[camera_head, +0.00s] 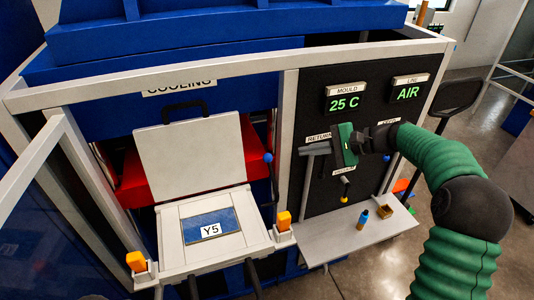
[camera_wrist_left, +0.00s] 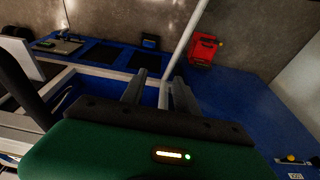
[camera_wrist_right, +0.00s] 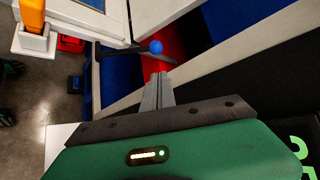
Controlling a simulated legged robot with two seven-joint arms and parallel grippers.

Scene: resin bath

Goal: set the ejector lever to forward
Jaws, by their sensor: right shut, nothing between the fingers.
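A lever with a blue ball knob (camera_head: 268,157) stands at the right side of the cooling bay, left of the upright post. I cannot read an ejector label on it. Its knob (camera_wrist_right: 155,47) also shows in the right wrist view, just beyond my fingertips. My right gripper (camera_head: 303,151) is shut and empty in front of the black panel, pointing left, right of the knob and apart from it. Its fingers (camera_wrist_right: 160,78) are together in the right wrist view. My left gripper (camera_wrist_left: 158,78) shows only in its own wrist view, fingers apart and empty.
The black panel (camera_head: 312,98) carries displays and a small yellow-tipped lever (camera_head: 345,197). Below it, a grey shelf (camera_head: 340,245) holds a blue bottle (camera_head: 363,219) and a small box (camera_head: 385,211). A raised white lid (camera_head: 190,155) and orange-topped blocks (camera_head: 284,220) stand left.

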